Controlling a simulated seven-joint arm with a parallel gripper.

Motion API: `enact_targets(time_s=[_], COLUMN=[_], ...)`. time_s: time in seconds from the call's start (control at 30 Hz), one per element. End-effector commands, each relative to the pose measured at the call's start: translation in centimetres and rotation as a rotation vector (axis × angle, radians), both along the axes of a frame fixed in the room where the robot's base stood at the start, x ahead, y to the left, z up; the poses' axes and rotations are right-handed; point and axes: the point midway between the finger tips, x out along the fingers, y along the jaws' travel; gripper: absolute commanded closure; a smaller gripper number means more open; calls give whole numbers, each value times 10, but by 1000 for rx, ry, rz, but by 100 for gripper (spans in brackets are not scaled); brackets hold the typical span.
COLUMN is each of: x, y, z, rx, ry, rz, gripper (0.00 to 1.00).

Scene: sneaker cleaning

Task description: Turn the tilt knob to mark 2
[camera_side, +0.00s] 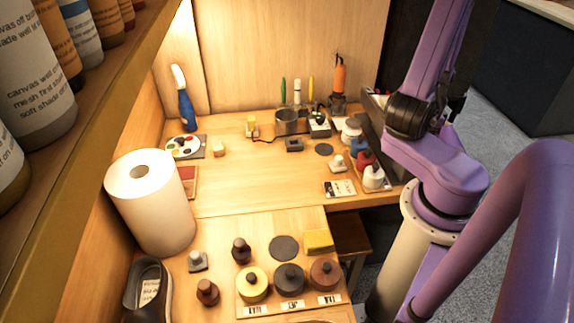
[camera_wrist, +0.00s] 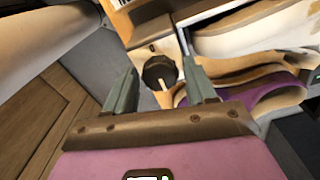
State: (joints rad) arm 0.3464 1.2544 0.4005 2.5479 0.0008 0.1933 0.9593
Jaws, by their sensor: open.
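A dark, rounded knob (camera_wrist: 157,69) shows in the wrist view in front of a pale plate, with a light pointer-like strip below it. It looks like the tilt knob, but I cannot read any mark numbers. My gripper (camera_wrist: 162,78) is open and empty, with one grey finger to each side of the knob in the picture. I cannot tell whether the fingertips reach around the knob or stop short of it. In the side view my gripper is out of sight and I cannot pick out the tilt knob.
Pale and purple curved shapes (camera_wrist: 245,90) lie close to the right of the knob. The bench middle (camera_side: 245,185) is clear.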

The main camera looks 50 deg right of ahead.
Motion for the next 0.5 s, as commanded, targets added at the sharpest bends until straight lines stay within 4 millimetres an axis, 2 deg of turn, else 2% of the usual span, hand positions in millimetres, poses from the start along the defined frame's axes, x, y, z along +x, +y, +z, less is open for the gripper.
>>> enact_targets(time_s=[0.5], x=[0], y=[-1], z=[33], rx=[-4], ry=[0], rz=[2], gripper=[45])
